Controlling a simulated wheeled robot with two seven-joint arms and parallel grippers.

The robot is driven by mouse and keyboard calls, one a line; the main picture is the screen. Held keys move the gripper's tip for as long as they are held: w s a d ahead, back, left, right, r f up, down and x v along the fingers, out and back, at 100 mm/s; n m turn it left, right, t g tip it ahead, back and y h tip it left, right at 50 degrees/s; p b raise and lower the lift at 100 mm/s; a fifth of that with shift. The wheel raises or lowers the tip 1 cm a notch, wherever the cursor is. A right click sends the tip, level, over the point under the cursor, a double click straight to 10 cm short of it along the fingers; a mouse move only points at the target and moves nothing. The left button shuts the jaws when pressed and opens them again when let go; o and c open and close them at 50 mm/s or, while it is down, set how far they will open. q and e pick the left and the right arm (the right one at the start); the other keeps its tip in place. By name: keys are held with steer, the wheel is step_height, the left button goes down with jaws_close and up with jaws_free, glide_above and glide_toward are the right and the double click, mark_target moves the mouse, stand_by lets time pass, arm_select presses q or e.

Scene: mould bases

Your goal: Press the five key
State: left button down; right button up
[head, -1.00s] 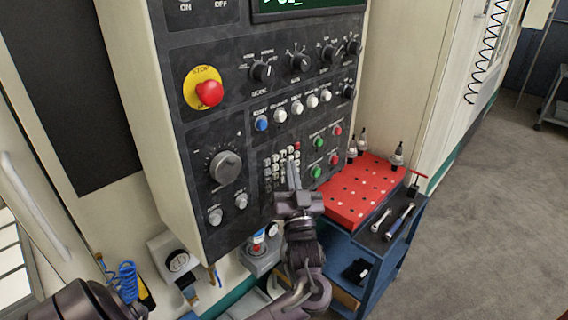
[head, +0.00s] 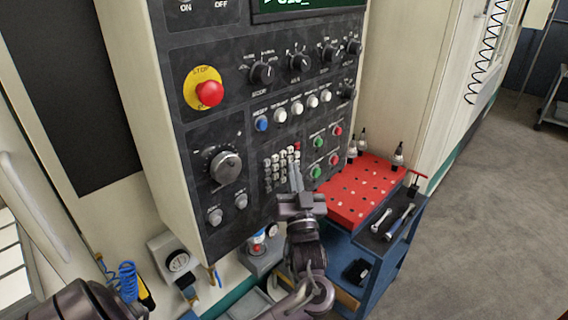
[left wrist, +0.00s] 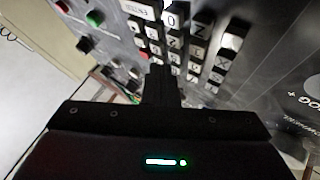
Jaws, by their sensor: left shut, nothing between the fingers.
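The keypad (head: 280,168) is a small block of light keys low on the dark control panel (head: 225,130). A red key tops its right column. In the left wrist view the keys (left wrist: 202,40) are large and tilted, and a zero is readable on one; I cannot single out the five key. My left gripper (head: 295,170) is shut and empty, its fingertips in front of the keypad's right side and hiding some keys. In the left wrist view its fingertips (left wrist: 159,72) point at the keys; whether they touch is unclear. My right gripper is not in view.
A red emergency stop (head: 209,93), knobs and coloured buttons surround the keypad. Green and red buttons (head: 318,171) sit just to its right. A blue cart (head: 385,268) with a red perforated top (head: 345,205) stands to the right. The floor beyond is open.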

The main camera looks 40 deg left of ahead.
arm_select(q)
steer(key=shift+d, duration=0.25)
steer(key=d, duration=0.5)
steer(key=shift+s, duration=0.25)
stand_by(2.2)
